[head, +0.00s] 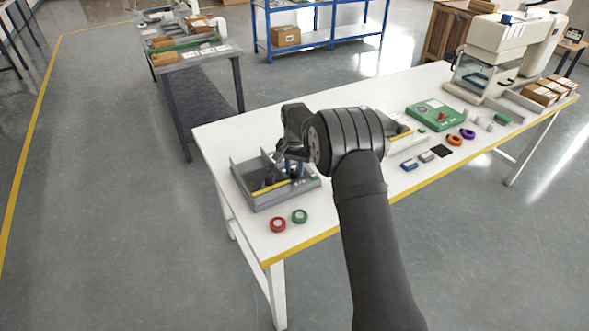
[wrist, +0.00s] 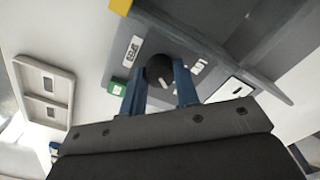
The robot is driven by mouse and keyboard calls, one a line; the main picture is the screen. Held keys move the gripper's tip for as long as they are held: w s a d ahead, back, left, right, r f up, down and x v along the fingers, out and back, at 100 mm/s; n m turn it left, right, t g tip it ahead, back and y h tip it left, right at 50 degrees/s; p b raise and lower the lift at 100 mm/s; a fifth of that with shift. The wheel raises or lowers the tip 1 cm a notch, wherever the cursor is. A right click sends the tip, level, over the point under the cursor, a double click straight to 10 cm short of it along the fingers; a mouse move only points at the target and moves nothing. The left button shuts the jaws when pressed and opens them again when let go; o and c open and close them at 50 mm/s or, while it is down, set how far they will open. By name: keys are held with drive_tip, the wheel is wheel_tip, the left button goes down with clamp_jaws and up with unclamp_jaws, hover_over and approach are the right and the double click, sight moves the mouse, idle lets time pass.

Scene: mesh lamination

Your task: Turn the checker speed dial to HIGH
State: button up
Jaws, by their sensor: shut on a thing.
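The checker (head: 262,199) is a grey open-topped unit with a yellow strip, at the left end of the white table in the head view. In the wrist view its grey panel (wrist: 222,30) carries a round black speed dial (wrist: 158,66) beside a white label reading SPEED (wrist: 132,49). My gripper (wrist: 162,84) has its two blue fingers on either side of the dial and is shut on it. The dial's pointer and the HIGH mark cannot be made out.
Right of my arm are small blocks, orange and purple rings, a green device (head: 436,114) and a large cream machine (head: 497,60). The table's near edge is yellow.

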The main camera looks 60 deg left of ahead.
sight(295, 171)
idle(0.3)
drive_tip(key=o, duration=1)
drive_tip(key=shift+c, duration=0.2)
drive_tip(key=shift+r, duration=0.1)
wheel_tip(295, 171, up, 17)
drive_tip(key=shift+r, duration=0.15)
wheel_tip(295, 171, down, 18)
drive_tip(key=shift+r, duration=0.25)
